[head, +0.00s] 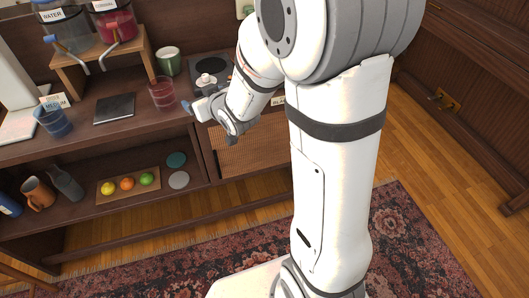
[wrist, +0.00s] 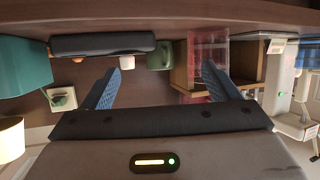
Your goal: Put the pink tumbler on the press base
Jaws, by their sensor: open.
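The pink tumbler (head: 161,92) stands upright and clear-walled on the dark counter, left of my gripper. In the wrist view, which is upside down, the pink tumbler (wrist: 208,48) shows right of centre, beyond the fingertips. My gripper (head: 190,106) is open and empty, close to the tumbler and apart from it. Its blue fingers (wrist: 165,85) are spread in the wrist view. A white appliance at the counter's left end has a pale flat base (head: 18,126), which looks like the press base. It is partly cut off by the frame.
Behind are a wooden stand (head: 72,77) with two dispensers and a green mug (head: 168,62). A record player (head: 210,68) is at right.

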